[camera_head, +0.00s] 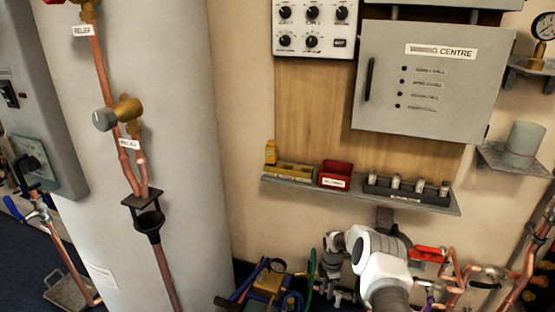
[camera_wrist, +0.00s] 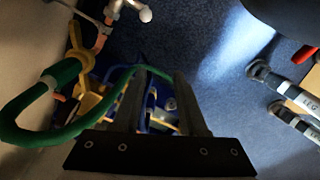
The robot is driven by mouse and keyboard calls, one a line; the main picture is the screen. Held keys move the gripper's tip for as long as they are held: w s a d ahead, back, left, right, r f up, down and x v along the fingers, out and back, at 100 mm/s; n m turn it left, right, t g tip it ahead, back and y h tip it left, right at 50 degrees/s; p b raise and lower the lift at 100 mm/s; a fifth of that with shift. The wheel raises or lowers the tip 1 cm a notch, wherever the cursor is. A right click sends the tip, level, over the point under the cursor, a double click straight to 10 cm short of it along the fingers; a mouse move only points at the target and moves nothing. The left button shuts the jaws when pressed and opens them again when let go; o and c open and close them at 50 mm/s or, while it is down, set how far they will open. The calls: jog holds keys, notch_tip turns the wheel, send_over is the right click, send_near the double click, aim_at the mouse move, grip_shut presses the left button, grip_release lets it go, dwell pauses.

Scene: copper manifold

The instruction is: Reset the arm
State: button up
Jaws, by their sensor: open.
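In the wrist view my gripper (camera_wrist: 160,90) shows as two dark fingers standing apart on a black base plate. It is open, with nothing held between the fingers. A green hose loop (camera_wrist: 32,138) passes across the left of the view and runs behind or beside the fingers; I cannot tell if they touch. In the head view my white and grey arm (camera_head: 378,258) is low at the bottom centre, below the shelf. My fingers cannot be made out clearly there.
Copper pipes with a red-handled valve (camera_head: 429,254) are close right. A large pale cylinder (camera_head: 190,110) stands left. Blue carpet (camera_wrist: 225,75) lies below.

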notch_tip(320, 180, up, 22)
jog(key=w+a+m+t, duration=0.1)
jog(key=w+a+m, duration=0.1)
jog(key=m, duration=0.1)
jog(key=s+r+m+t+h, duration=0.1)
jog(key=s+r+m, duration=0.25)
jog(key=r, duration=0.55)
jog(key=s+r+m+t, duration=0.15)
jog(key=s+r, duration=0.35)
jog(key=r, duration=0.5)
jog(key=s+a+r+m, duration=0.1)
jog(key=s+r+m, duration=0.4)
jog(key=s+r, duration=0.8)
jog(key=s+f+m+t+y, duration=0.15)
jog(key=s+m, duration=0.45)
jog(key=s, duration=1.3)
notch_tip(320, 180, up, 25)
jog(key=a+p, duration=0.1)
jog(key=p, duration=2.4)
jog(key=shift+s+f+m+t, duration=0.2)
jog(key=shift+s+m+t, duration=0.1)
jog(key=shift+h, duration=0.25)
